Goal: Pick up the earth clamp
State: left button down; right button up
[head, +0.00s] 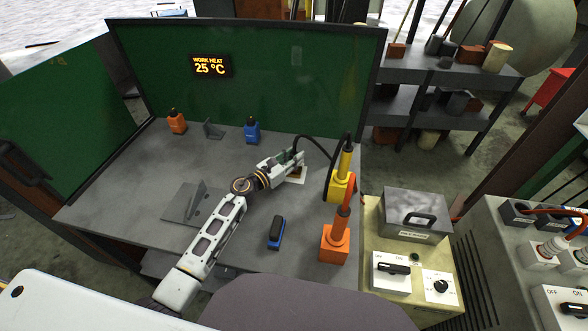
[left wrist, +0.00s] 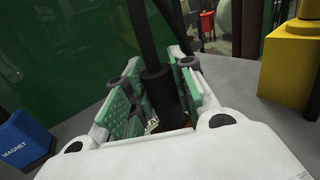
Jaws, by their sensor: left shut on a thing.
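The earth clamp appears to be the thing with a black cylindrical handle (left wrist: 158,88) and a black cable, seen in the left wrist view. My left gripper (left wrist: 160,105) has its green-padded fingers on both sides of this handle and is shut on it. In the head view the left gripper (head: 290,162) is at the right rear of the workbench, over a small white plate (head: 298,179). The clamp's lower end is mostly hidden by the gripper. My right gripper is not in view.
A yellow holder (head: 342,184) and an orange holder (head: 335,242) stand at the bench's right side. A blue-black brush-like tool (head: 276,233) lies in front. A metal bracket (head: 187,203) lies left.

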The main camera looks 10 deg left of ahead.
pick_arm(q)
jog(key=shift+r, duration=0.2)
jog(key=shift+r, duration=0.65)
notch_tip(320, 180, up, 7)
jog(key=p, duration=0.3)
jog(key=shift+r+p, duration=0.2)
jog(key=shift+p, duration=0.2)
jog(key=shift+r, duration=0.55)
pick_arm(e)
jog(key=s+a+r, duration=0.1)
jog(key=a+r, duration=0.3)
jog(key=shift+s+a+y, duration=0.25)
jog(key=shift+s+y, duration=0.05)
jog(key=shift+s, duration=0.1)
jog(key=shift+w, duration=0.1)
